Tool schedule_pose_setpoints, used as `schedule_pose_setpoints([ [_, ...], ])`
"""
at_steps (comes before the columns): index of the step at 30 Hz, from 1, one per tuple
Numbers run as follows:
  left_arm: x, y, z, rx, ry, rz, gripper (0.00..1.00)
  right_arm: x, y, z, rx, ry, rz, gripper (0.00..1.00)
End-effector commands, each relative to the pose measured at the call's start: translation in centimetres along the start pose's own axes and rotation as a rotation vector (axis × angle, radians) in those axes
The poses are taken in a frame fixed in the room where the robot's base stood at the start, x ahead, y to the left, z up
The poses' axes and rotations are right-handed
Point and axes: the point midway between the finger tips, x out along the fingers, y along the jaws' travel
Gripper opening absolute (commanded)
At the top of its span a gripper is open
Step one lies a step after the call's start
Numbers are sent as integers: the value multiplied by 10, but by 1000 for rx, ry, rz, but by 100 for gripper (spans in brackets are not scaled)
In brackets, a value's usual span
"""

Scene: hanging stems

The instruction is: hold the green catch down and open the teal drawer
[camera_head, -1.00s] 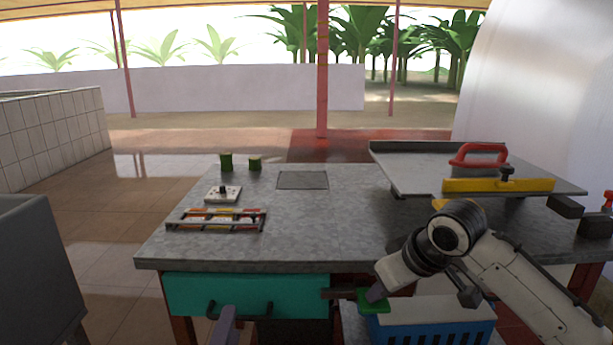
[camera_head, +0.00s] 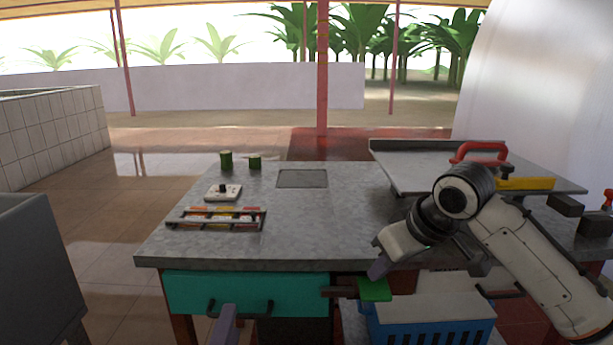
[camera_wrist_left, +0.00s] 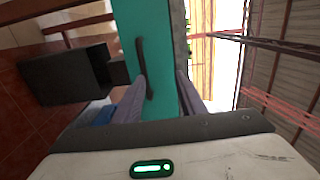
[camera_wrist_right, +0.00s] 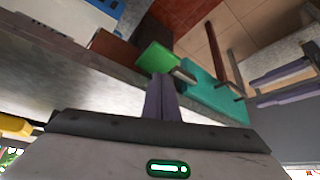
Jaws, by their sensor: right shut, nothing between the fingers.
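The teal drawer (camera_head: 290,290) is under the counter's front edge and looks shut. Its black handle (camera_head: 240,309) is also in the left wrist view (camera_wrist_left: 142,62). The green catch (camera_head: 374,289) sits right of the drawer at the end of a dark bar. My left gripper (camera_wrist_left: 157,92) is open, its fingers spread on either side of the handle; in the head view only a finger shows, at the bottom. My right gripper (camera_wrist_right: 160,82) is shut and empty. Its fingertips are just above the catch (camera_wrist_right: 157,57); whether they touch it I cannot tell.
A blue basket (camera_head: 430,331) with a pale top stands below the catch. The counter (camera_head: 320,225) holds a rack of coloured pieces (camera_head: 215,219), a white plate with a knob (camera_head: 223,192), two green cylinders and a raised metal tray (camera_head: 420,170). The counter's middle is clear.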

Motion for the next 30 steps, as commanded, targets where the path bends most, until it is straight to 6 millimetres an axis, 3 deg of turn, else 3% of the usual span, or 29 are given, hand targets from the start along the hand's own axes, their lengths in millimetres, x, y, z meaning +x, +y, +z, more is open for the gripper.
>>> schedule_pose_setpoints([
  [18, 0, 0, 0, 0, 0, 0, 38, -31, 0, -19, 0, 1, 0, 0],
  [30, 0, 0, 0, 0, 0, 0, 38, -34, 0, -20, 0, 0, 0, 0],
])
